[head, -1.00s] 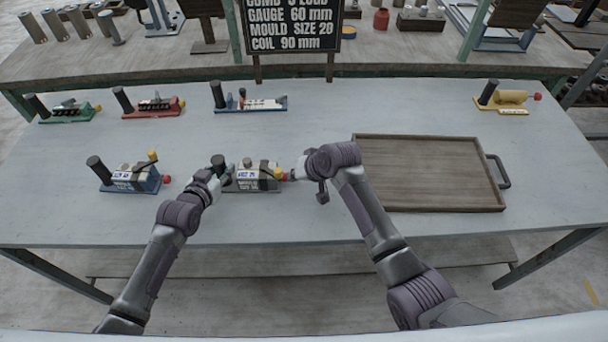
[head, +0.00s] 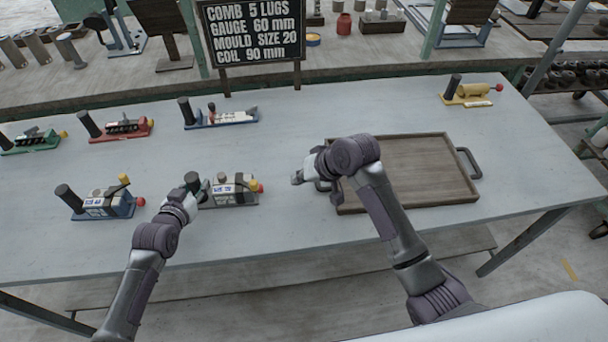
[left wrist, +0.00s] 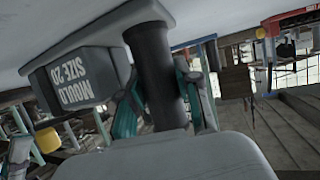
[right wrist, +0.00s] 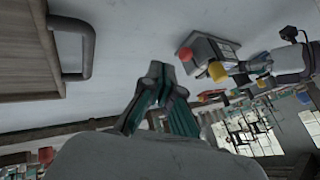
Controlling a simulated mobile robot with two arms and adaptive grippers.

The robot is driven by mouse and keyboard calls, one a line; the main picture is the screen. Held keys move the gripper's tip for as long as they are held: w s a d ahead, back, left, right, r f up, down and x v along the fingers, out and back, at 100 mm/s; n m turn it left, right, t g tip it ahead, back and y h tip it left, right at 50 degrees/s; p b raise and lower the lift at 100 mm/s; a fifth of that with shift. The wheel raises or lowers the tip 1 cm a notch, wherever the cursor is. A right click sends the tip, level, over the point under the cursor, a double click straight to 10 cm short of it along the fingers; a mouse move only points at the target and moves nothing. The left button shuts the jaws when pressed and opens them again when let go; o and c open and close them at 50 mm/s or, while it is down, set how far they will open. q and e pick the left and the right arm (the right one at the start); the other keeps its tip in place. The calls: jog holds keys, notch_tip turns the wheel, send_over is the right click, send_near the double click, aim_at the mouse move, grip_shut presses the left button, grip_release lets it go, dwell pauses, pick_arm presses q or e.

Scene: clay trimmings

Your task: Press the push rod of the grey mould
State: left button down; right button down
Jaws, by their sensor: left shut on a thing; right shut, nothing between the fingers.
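The grey mould (head: 232,190) stands on the table, its black upright handle (head: 192,180) at its left end. My left gripper (head: 190,196) is shut on this handle; the left wrist view shows the black post (left wrist: 153,65) between the fingers, beside the block (left wrist: 80,82) reading "MOULD SIZE 20". The red knob of the push rod (head: 262,188) is at the mould's right end, near a yellow knob (head: 253,184). In the right wrist view the red knob (right wrist: 186,54) sits close to the body. My right gripper (head: 298,179) is shut and empty, apart from the knob, to its right.
A blue mould (head: 100,204) stands left of the grey one. Green (head: 30,141), red (head: 120,128), white-topped (head: 222,117) and yellow (head: 468,94) devices stand behind. A wooden tray (head: 405,208) lies right, by my right arm. A sign (head: 253,32) stands at the back.

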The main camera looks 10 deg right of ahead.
pick_arm(q)
jog(key=shift+s+f, duration=0.15)
jog(key=shift+f, duration=0.15)
pick_arm(e)
jog(key=shift+v, duration=1.2)
pick_arm(q)
jog(key=c, duration=0.9)
grip_release()
jog(key=shift+o, duration=0.9)
jog(key=shift+w+r, duration=0.1)
jog(key=shift+w, duration=0.1)
pick_arm(e)
jog(key=shift+w, duration=0.1)
pick_arm(q)
jog(key=shift+s+r, duration=0.1)
